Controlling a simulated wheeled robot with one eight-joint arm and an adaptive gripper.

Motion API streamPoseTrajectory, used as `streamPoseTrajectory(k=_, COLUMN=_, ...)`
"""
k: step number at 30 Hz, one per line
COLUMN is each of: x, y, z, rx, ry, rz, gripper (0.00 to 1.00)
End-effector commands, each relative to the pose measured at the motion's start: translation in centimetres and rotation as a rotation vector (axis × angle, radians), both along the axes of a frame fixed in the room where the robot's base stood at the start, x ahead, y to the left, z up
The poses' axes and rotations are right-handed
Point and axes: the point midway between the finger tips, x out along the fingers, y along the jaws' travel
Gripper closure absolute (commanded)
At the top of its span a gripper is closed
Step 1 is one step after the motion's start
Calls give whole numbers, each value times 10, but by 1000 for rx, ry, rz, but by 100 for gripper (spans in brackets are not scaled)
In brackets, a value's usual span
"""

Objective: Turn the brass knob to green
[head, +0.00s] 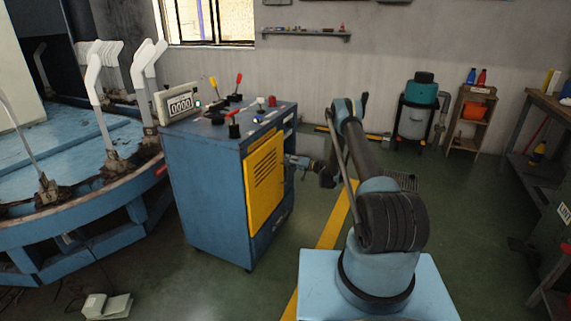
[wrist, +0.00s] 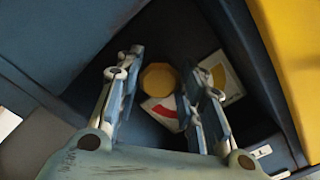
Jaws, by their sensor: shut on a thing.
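The brass knob (wrist: 159,76) shows in the wrist view as a rounded yellow-gold disc against a dark recess. My gripper (wrist: 161,82) has one finger on each side of it and is shut on it. A pale dial plate lies behind the knob, with a red patch (wrist: 164,111) below it and a yellow patch (wrist: 218,76) to its right. I see no green on the visible parts; the fingers hide some of the plate. In the head view, my gripper (head: 293,161) reaches the right side of the blue cabinet (head: 205,190), where the knob is hidden.
A yellow louvred door (head: 265,185) is on the cabinet's side, close to my gripper; yellow panel also shows in the wrist view (wrist: 290,50). Levers and a counter (head: 178,102) stand on and beside the cabinet top. A blue round machine is at left.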

Motion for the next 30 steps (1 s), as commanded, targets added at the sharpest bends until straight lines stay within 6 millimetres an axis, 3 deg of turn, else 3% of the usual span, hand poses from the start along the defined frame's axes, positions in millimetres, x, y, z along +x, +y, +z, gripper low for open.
streamPoseTrajectory(k=15, x=2, y=-2, z=0, rx=129, ry=358, rz=-6, gripper=89)
streamPoseTrajectory(k=30, x=2, y=-2, z=-1, rx=162, ry=452, rz=-6, gripper=89)
